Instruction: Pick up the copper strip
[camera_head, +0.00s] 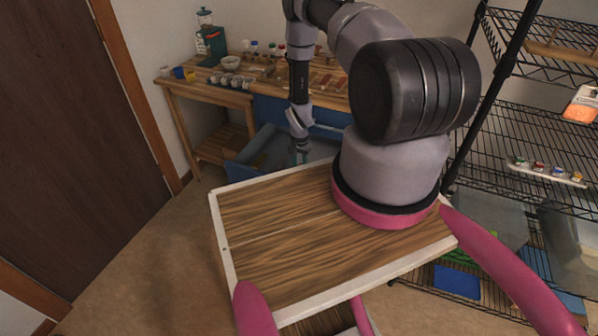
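Several small reddish-brown pieces (326,81) lie on the wooden workbench (243,99) at the back, partly behind my arm. The copper strip may be among them, but at this size I cannot tell which piece it is. My gripper (301,157) hangs downward in front of the bench, below its top and over or near a blue bin. It is apart from the reddish pieces, and I see nothing held in it. Its fingers are too small to show whether they are open or shut.
The bench also bears a green machine (211,42), a white bowl (231,62), cups and small jars. Blue bins (262,146) stand under and before it. Black wire shelves (540,120) stand at right, a brown door (75,120) at left. Floor at left is clear.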

